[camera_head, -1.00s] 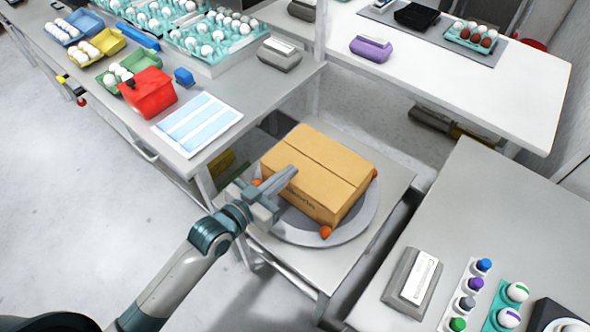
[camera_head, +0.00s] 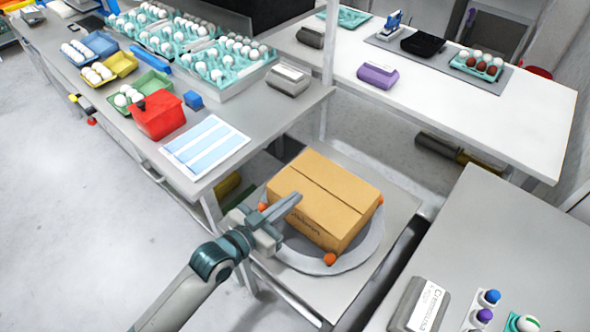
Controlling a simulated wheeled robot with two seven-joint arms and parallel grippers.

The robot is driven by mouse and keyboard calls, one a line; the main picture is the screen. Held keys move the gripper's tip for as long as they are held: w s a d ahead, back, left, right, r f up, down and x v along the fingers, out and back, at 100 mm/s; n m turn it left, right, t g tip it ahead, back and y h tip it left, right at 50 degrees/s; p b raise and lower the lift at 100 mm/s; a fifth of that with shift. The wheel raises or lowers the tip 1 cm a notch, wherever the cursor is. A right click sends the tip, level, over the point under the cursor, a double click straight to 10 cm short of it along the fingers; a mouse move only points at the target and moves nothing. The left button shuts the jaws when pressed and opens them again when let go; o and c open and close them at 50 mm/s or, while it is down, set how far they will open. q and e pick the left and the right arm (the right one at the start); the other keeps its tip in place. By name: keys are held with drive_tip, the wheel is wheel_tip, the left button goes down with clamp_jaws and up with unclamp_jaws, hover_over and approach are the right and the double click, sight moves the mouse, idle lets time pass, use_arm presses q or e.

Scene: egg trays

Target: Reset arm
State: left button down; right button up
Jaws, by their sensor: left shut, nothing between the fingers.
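My left gripper (camera_head: 287,208) comes in from the lower left. Its fingers are shut with nothing between them. The fingertips overlap the near left side of a closed cardboard box (camera_head: 330,195) in the picture; I cannot tell whether they touch it. The box sits on a round grey plate (camera_head: 356,257) with orange knobs (camera_head: 330,259) around its edge. The plate rests on a low grey table (camera_head: 395,196). My right gripper is out of view.
A long table on the left holds egg trays (camera_head: 215,66), egg cartons (camera_head: 101,72), a red box (camera_head: 159,114) and a blue-striped sheet (camera_head: 205,146). A white table (camera_head: 470,112) stands behind. A grey counter (camera_head: 490,230) with coloured-topped items lies at right. Floor at left is clear.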

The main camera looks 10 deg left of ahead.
use_arm(q)
drive_tip(key=shift+f, duration=0.1)
drive_tip(key=s+a+f+n+g+y, duration=0.25)
drive_tip(key=s+a+f, duration=0.2)
drive_tip(key=s, duration=0.45)
drive_tip(key=s+a+f+n+g+y, duration=0.1)
drive_tip(key=s+a+f+g+y, duration=0.4)
drive_tip(key=s, duration=0.5)
drive_tip(key=s+a+f+n+g+y, duration=0.25)
drive_tip(key=s+a, duration=0.35)
drive_tip(key=s, duration=0.3)
wheel_tip(320, 180, down, 31)
drive_tip(key=s+m+g+h+b, duration=0.1)
drive_tip(key=b, duration=0.1)
drive_tip(key=s+a+f+g+b, duration=0.1)
drive_tip(key=s+a+f, duration=0.2)
drive_tip(key=s+f, duration=1.5)
drive_tip(key=shift+f+g, duration=0.15)
drive_tip(key=shift+g, duration=0.15)
